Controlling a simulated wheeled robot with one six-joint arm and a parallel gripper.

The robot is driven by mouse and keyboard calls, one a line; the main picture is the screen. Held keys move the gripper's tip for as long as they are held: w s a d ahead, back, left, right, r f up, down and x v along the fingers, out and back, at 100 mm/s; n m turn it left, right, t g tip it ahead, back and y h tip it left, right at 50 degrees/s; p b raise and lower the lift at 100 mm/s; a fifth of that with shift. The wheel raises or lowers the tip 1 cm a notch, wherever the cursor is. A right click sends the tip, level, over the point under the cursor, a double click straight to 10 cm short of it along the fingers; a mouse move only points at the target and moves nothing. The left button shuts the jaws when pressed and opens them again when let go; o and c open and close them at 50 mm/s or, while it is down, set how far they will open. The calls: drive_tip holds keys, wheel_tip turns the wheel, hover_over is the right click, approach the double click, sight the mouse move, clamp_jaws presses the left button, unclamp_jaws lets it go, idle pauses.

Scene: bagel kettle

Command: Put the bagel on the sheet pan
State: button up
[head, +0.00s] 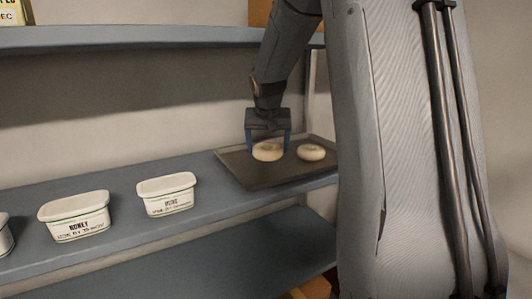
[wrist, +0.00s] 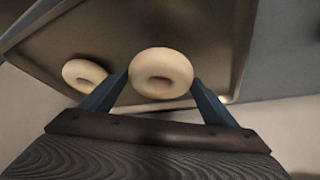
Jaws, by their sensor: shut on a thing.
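A pale bagel (head: 267,152) is between the fingers of my gripper (head: 268,147), over the dark sheet pan (head: 262,175) on the shelf. In the wrist view the same bagel (wrist: 161,73) sits between the two blue fingertips (wrist: 161,82). My gripper is shut on it. A second bagel (head: 311,152) lies on the pan to the right; it also shows in the wrist view (wrist: 84,75) at the left. I cannot tell whether the held bagel touches the pan.
Two white labelled tubs, one nearer the pan (head: 167,195) and one further left (head: 75,217), stand on the same grey shelf (head: 125,190). Another tub is cut off at the left edge. An upper shelf (head: 130,38) runs above. The front of the pan is bare.

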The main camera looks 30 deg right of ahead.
drive_tip(key=shift+d+f+b, duration=0.15)
drive_tip(key=shift+f+b, duration=1.1)
drive_tip(key=shift+f, duration=0.5)
drive_tip(key=shift+f, duration=0.15)
drive_tip(key=o, duration=1.1)
